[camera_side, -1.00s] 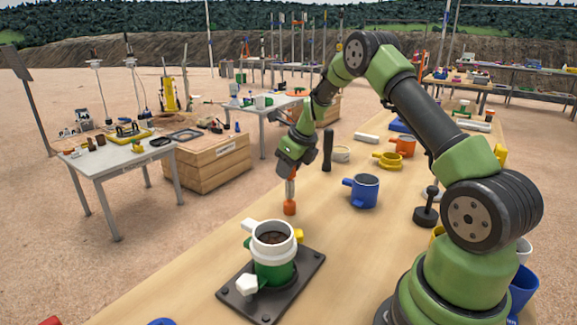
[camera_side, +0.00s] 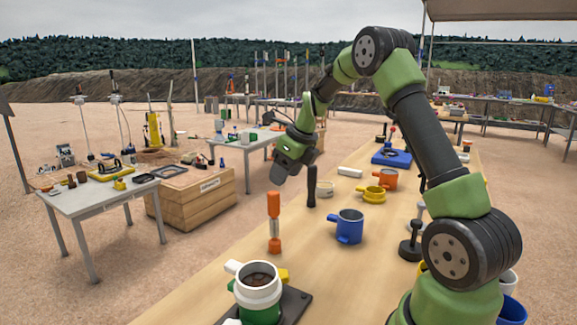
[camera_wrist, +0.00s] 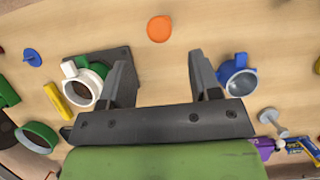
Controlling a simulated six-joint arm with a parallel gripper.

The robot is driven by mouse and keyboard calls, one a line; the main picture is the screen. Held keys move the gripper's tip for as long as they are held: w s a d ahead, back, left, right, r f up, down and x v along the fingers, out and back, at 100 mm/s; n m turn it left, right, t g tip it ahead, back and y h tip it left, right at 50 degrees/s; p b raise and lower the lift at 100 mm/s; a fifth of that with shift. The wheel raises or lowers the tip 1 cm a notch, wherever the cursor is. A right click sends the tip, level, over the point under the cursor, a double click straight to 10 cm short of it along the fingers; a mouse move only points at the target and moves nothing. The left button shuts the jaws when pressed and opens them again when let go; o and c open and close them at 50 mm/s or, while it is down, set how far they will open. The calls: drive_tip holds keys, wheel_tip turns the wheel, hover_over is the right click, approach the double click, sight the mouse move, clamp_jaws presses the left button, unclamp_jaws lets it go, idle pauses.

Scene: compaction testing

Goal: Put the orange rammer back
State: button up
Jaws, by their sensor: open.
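The orange rammer (camera_side: 274,222), with orange ends and a paler middle, stands upright on the wooden table, free of my gripper. Its round orange top shows in the wrist view (camera_wrist: 159,28), ahead of the fingers. My gripper (camera_side: 280,174) is open and empty, above the rammer and slightly to its right in the side view. In the wrist view my gripper's two fingers (camera_wrist: 162,72) are spread apart with bare table between them.
A white-and-green mold (camera_side: 260,290) holding dark soil stands on a dark base plate (camera_side: 293,306) in front. A blue cup (camera_side: 349,227), a black upright tool (camera_side: 311,186), a yellow ring-shaped cup (camera_side: 371,194) and an orange cup (camera_side: 385,179) stand to the right.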

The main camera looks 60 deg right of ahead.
drive_tip(key=s+a+r+n+t, duration=0.1)
drive_tip(key=s+a+r+n, duration=0.3)
drive_tip(key=a+r+n, duration=0.25)
drive_tip(key=s+a+r+n, duration=0.4)
drive_tip(key=a+r+n, duration=0.1)
drive_tip(key=a+n, duration=0.3)
drive_tip(key=s+a+n+y, duration=0.1)
drive_tip(key=s+a+n, duration=0.3)
drive_tip(key=s+n, duration=0.2)
drive_tip(key=s+a+f+n+t+y, duration=0.1)
drive_tip(key=s+a+n, duration=0.3)
drive_tip(key=s+n, duration=0.3)
drive_tip(key=n, duration=0.4)
drive_tip(key=shift+a+t, duration=0.15)
drive_tip(key=shift+t, duration=0.15)
